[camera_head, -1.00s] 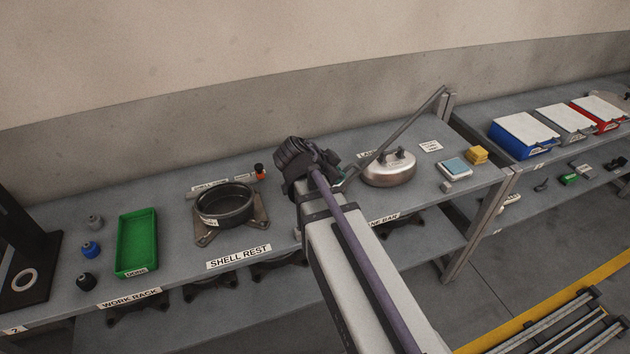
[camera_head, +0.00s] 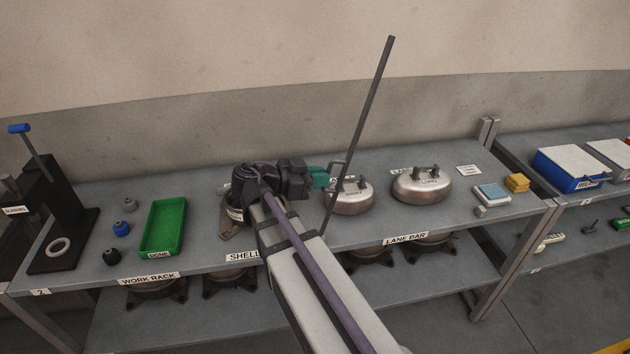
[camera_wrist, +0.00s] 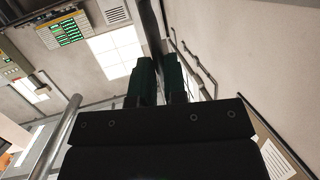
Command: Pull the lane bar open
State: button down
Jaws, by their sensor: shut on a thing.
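The lane bar (camera_head: 366,110) is a long dark grey bar. In the wrist view the green fingers (camera_wrist: 160,82) close around a dark bar part (camera_wrist: 151,35). The exact contact is hidden between the fingers.
A green tray (camera_head: 149,240) and small knobs (camera_head: 121,229) stand left. Yellow (camera_head: 517,183) and blue-topped (camera_head: 491,195) blocks lie at the right end. My arm covers part of the shell rest.

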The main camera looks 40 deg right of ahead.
jog(key=shift+f, duration=0.1)
jog(key=c, duration=1.2)
grip_release()
jog(key=shift+o, duration=0.2)
jog(key=shift+a, duration=0.1)
jog(key=p+v, duration=0.2)
jog(key=v, duration=0.8)
jog(key=shift+a+p, duration=0.3)
jog(key=shift+a, duration=0.05)
jog(key=shift+w, duration=0.15)
